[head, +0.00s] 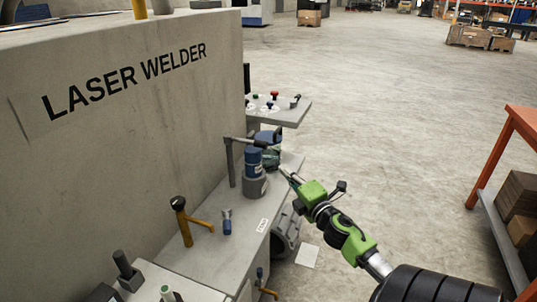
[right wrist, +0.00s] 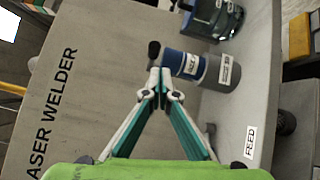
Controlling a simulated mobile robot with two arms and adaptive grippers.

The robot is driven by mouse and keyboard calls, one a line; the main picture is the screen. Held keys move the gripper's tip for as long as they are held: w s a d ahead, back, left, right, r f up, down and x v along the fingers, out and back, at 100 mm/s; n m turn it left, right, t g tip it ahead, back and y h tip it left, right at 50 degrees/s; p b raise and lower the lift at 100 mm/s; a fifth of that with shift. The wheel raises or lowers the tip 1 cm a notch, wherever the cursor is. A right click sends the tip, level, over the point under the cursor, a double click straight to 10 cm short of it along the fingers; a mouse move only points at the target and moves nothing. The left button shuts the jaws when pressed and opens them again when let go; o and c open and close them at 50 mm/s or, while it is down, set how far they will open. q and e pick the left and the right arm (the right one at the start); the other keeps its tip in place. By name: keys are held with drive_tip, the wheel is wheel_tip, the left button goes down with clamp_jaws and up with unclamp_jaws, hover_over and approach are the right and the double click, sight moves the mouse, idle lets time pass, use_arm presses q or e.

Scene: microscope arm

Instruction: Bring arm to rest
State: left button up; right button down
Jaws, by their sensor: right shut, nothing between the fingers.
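A grey post with a horizontal arm (head: 231,164) stands on the bench against the welder wall; its arm points right over a blue and grey cylinder (head: 254,184) and ends in a dark tip. In the right wrist view a black knob (right wrist: 154,50) shows just beyond my fingertips; whether they touch it, I cannot tell. The cylinder also shows there (right wrist: 210,69), right of the fingertips. My right gripper (head: 284,171) is shut and empty, right of the cylinder; its closed fingers also show in the right wrist view (right wrist: 160,72). My left gripper is not in view.
The grey bench (head: 205,262) also holds a yellow post with a side arm (head: 184,225) and a small blue object (head: 227,222). The LASER WELDER wall (head: 100,150) rises on the left. An orange shelf (head: 510,150) stands right. Open floor (head: 390,120) lies between.

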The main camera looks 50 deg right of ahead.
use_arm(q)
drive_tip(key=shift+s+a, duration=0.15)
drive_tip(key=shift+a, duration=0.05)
use_arm(e)
drive_tip(key=shift+s+a, duration=0.1)
drive_tip(key=shift+s, duration=0.05)
drive_tip(key=s+f+m+g, duration=0.2)
drive_tip(key=f, duration=0.8)
drive_tip(key=s+f+m+g, duration=0.2)
drive_tip(key=f+m, duration=0.1)
drive_tip(key=f, duration=0.7)
drive_tip(key=s+a+f+m+g+y, duration=0.15)
drive_tip(key=s+a+f, duration=0.3)
drive_tip(key=f, duration=0.65)
drive_tip(key=s+a+f+m+g+y, duration=0.1)
drive_tip(key=s+a+f+m+g, duration=0.25)
drive_tip(key=f, duration=0.75)
drive_tip(key=s+a+f+m+g+y, duration=0.1)
drive_tip(key=s+a+f+g, duration=0.1)
drive_tip(key=s+a+f, duration=0.5)
drive_tip(key=s+a+f+m+g+y, duration=0.1)
drive_tip(key=s+a+f+g, duration=0.2)
drive_tip(key=s+a+f, duration=0.4)
drive_tip(key=s+a+f+m+g+y, duration=0.1)
drive_tip(key=s+a+f+m+g, duration=0.1)
drive_tip(key=s+a+f, duration=0.5)
drive_tip(key=s+a, duration=0.4)
drive_tip(key=s, duration=0.5)
drive_tip(key=shift+s+a+g, duration=0.3)
drive_tip(key=shift+s, duration=0.1)
